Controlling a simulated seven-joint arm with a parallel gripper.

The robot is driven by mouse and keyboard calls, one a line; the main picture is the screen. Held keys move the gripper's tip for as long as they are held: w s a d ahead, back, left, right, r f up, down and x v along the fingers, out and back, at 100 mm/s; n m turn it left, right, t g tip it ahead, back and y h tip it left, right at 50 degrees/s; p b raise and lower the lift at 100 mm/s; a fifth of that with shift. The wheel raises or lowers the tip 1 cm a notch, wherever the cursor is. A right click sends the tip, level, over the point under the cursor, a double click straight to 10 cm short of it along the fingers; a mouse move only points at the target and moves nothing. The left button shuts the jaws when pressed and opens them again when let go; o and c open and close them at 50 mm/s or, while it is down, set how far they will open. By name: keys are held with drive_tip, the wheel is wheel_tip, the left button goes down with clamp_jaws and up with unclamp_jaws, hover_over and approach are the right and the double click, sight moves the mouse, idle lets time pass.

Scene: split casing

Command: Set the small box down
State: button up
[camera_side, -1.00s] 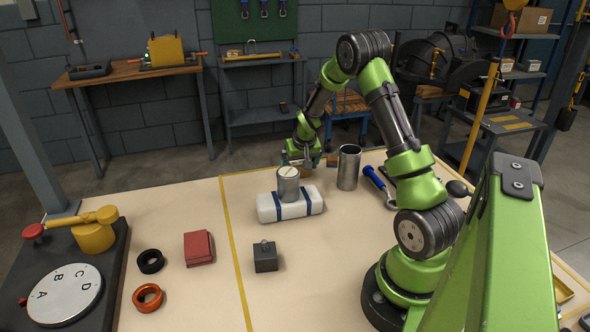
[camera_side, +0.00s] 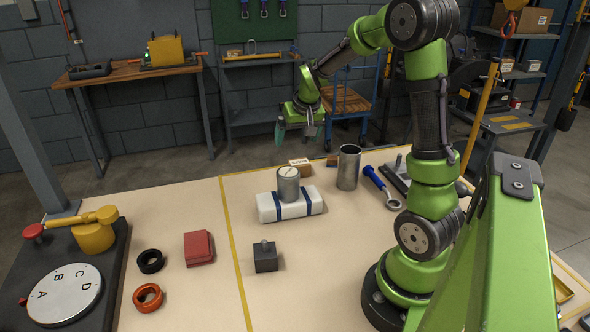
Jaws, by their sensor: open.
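A small brown box (camera_side: 300,167) with a pale label sits on the table towards the back edge, just behind the metal cylinder and the white bundle. The cylinder hides part of the view close to its left side. My gripper (camera_side: 299,130) hangs above and behind the box, clear of it. Its two fingers point down, spread apart, with nothing between them.
The table's front middle is clear.

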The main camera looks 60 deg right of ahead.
drive_tip(key=s+a+r+n+t+y, duration=0.15)
drive_tip(key=a+r, duration=0.25)
drive_tip(key=a, duration=0.4)
drive_tip(key=s+a+r+n+t+y, duration=0.15)
drive_tip(key=a+r, duration=0.25)
drive_tip(key=a, duration=0.4)
drive_tip(key=s+a+r+n+y, duration=0.1)
drive_tip(key=s+a, duration=0.9)
drive_tip(key=a, duration=0.1)
drive_tip(key=shift+s+a+r+n+y, duration=0.2)
drive_tip(key=shift+a+n+y, duration=0.1)
drive_tip(key=shift+y, duration=0.1)
